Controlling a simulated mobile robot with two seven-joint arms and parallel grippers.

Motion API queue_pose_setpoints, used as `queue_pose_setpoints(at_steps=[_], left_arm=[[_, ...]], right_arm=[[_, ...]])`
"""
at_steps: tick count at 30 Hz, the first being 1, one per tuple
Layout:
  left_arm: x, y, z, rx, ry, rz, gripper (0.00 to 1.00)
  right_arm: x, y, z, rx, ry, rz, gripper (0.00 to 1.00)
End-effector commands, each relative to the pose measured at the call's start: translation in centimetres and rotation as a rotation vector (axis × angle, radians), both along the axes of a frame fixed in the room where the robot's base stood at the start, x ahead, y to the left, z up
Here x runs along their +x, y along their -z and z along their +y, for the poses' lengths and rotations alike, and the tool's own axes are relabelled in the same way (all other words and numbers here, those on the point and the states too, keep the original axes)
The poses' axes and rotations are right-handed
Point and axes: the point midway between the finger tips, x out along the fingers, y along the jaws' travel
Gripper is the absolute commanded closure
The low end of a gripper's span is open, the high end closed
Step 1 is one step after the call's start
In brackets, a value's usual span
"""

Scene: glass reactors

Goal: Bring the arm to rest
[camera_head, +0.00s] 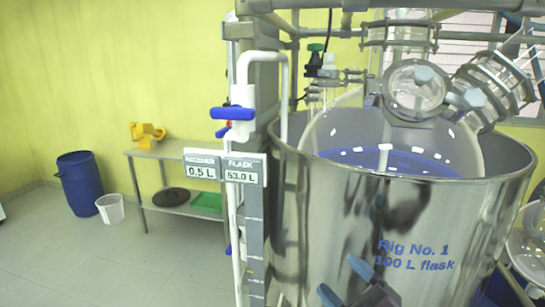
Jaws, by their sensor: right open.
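My right gripper (344,281) shows at the bottom edge, right of the middle. Its two blue-tipped fingers are apart, and I see nothing between them. It is in front of the lower wall of the steel vessel (440,225), which is marked "Rig No. 1 100 L flask". I cannot tell how wide the gap to the wall is. Most of my right arm is out of the picture. My left gripper is not in view.
A post with white pipes and a blue-handled valve (232,113) stands left of the vessel. Signs (224,168) there read 0.5 L and 53.0 L. A steel table (168,150), a blue drum (83,183) and a white bucket (110,208) stand behind.

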Motion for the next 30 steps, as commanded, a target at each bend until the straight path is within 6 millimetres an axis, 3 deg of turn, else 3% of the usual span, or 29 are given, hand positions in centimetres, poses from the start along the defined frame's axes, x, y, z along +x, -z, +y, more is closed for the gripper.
queue_pose_setpoints(at_steps=[4, 8, 12, 18, 24, 30], left_arm=[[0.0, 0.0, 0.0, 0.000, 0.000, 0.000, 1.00], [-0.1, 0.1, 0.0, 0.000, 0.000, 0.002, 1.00], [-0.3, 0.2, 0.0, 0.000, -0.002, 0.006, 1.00], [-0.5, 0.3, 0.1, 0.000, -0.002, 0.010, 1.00], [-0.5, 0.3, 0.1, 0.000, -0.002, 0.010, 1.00], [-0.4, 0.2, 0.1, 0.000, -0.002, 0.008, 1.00]], right_arm=[[-0.3, 6.5, -4.1, 0.144, 0.173, 0.288, 0.26], [-2.0, 12.7, -7.6, 0.262, 0.323, 0.538, 0.26], [-5.7, 19.6, -11.0, 0.384, 0.482, 0.806, 0.26], [-12.1, 27.1, -14.1, 0.523, 0.659, 1.109, 0.26], [-15.9, 30.3, -15.2, 0.592, 0.739, 1.250, 0.26], [-16.4, 30.7, -15.3, 0.600, 0.749, 1.269, 0.26]])
